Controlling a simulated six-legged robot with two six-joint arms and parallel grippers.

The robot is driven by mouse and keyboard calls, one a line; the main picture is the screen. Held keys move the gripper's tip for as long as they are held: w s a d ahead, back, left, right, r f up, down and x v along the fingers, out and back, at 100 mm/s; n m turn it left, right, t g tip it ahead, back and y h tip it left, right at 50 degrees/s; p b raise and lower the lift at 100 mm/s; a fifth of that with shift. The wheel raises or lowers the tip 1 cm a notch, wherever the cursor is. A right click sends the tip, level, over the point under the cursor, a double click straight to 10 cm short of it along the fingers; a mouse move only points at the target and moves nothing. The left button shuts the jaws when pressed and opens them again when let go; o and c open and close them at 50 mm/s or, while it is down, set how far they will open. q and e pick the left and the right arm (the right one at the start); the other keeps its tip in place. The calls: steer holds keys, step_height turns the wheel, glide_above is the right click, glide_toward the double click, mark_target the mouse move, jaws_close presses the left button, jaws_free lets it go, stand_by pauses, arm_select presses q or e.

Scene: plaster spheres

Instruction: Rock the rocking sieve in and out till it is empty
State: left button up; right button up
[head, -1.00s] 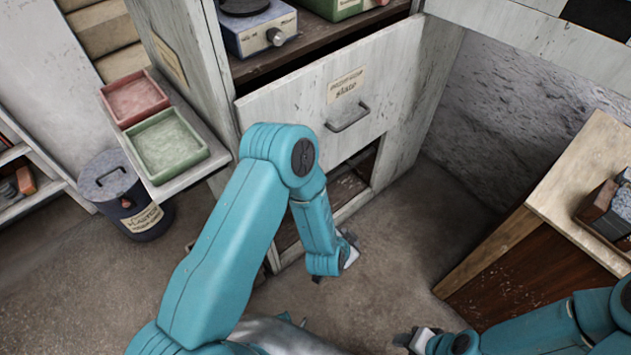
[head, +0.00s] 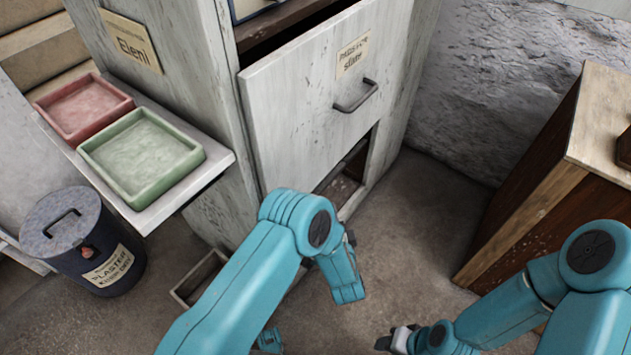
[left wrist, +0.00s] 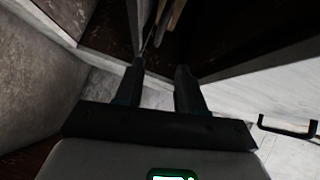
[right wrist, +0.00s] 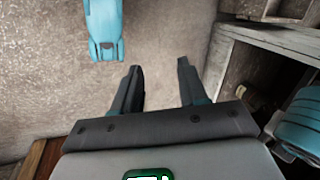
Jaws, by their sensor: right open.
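I cannot make out a rocking sieve in any view. My left arm reaches from the bottom of the head view towards the pale cabinet, and its gripper is mostly hidden there by the arm. In the left wrist view my left gripper (left wrist: 160,66) has its fingers apart with nothing between them, in front of a dark open compartment with thin handle-like pieces. My right gripper (head: 385,343) is low in the head view, above the floor and away from the cabinet. In the right wrist view it (right wrist: 159,64) is open and empty.
The cabinet has a labelled front (head: 310,95) with a handle (head: 357,97) above a dark opening. A green tray (head: 150,192) and a red tray (head: 50,100) sit on a side shelf. A lidded bin (head: 75,270) stands below. A wooden unit (head: 555,190) is at right; floor between is clear.

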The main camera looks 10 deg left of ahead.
arm_select(q)
steer(key=b+x, duration=0.5)
steer(key=x, duration=1.1)
steer(key=shift+w+d+b, duration=0.15)
steer(key=shift+b, duration=0.2)
steer(key=shift+r, duration=0.1)
steer(key=shift+c, duration=0.3)
jaws_close()
steer(key=s+d, duration=0.5)
steer(key=d, duration=0.7)
steer(key=shift+d, duration=0.3)
